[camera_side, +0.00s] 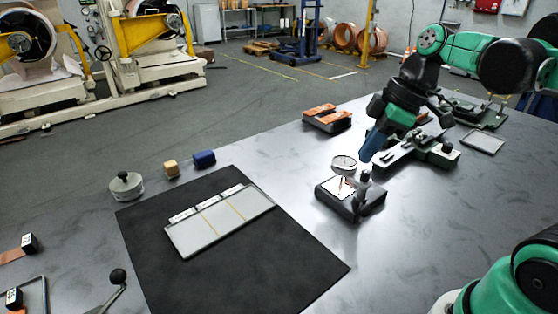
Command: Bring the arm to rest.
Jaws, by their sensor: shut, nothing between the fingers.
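My gripper (372,146) hangs from my green and black arm at the right of the view, above the metal table (285,190). Its blue end points down and is shut, with nothing held. It is just behind and right of a small stand with a round lens or dial (344,163) on a dark block (340,190). I cannot tell the exact gap between the gripper and the stand.
A black mat (270,265) bears a pale tray (220,222). A round weight (126,186), a wooden block (171,168) and a blue block (204,159) stand left. Copper pieces on a block (327,118) lie behind. A green-based fixture (430,152) is close right of the gripper.

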